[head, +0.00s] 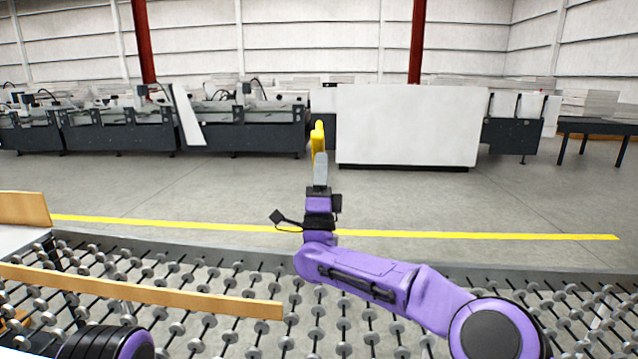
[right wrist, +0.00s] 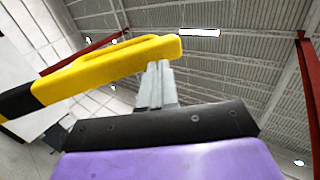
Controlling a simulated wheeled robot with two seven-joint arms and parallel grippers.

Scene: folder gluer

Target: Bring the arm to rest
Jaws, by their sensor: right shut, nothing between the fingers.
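My right arm reaches out over the roller conveyor, and its right gripper (head: 320,160) points upward in the middle of the head view. Its grey fingers are together with nothing between them; they also show in the right wrist view (right wrist: 157,82). A yellow piece (head: 318,138) shows just above the fingertips. In the right wrist view it is a yellow bar (right wrist: 110,66) with a black band, crossing by the fingertips. I cannot tell whether it touches them. My left gripper is not in view; only a purple and black part of mine shows at bottom left.
The roller conveyor (head: 225,272) fills the foreground, with a wooden rail (head: 140,291) along its left part. A yellow floor line (head: 450,235) runs beyond it. Dark machines (head: 240,125) and a large white panel (head: 410,125) stand at the back. The grey floor between is clear.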

